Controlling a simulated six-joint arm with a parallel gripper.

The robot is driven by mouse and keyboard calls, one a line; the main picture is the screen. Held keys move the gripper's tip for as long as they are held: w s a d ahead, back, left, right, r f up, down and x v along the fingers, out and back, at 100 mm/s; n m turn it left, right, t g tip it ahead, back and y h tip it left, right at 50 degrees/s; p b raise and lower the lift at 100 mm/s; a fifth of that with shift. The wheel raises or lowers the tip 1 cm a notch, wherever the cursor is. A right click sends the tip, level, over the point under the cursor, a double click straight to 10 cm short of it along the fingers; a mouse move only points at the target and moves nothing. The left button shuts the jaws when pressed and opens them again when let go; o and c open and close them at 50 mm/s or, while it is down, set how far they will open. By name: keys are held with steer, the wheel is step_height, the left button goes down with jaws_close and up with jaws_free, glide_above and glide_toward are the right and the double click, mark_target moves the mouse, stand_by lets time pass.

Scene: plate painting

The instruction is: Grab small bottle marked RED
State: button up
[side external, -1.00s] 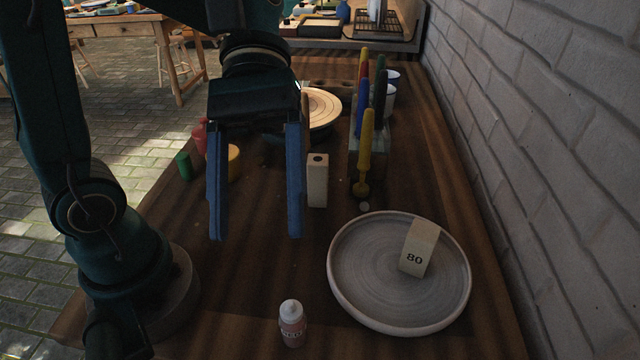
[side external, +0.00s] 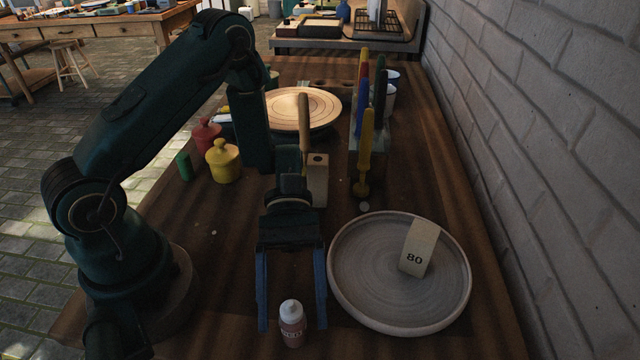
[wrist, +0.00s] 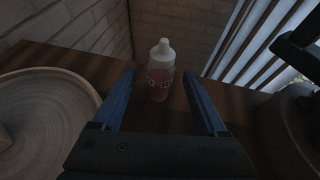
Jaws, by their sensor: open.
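A small bottle (side external: 292,325) with a white cap and a pinkish-red body stands upright near the front edge of the table. Its label shows dark letters that I cannot fully read. My gripper (side external: 292,322) is low over the table, its two blue fingers pointing toward the bottle and spread to either side of it. In the wrist view the bottle (wrist: 160,72) stands centred, just past the line between the open fingertips (wrist: 159,78). Neither finger appears to touch it.
A round grey plate (side external: 370,290) with a block marked 80 (side external: 419,248) lies close right of my gripper. A brick wall (side external: 560,150) runs along the right. Behind are a yellow pot (side external: 223,163), a red pot (side external: 206,134) and a tool holder (side external: 368,160).

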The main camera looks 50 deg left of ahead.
mark_target(294, 339)
steer(key=shift+x, duration=2.6)
steer(key=shift+f, duration=0.1)
jaws_close()
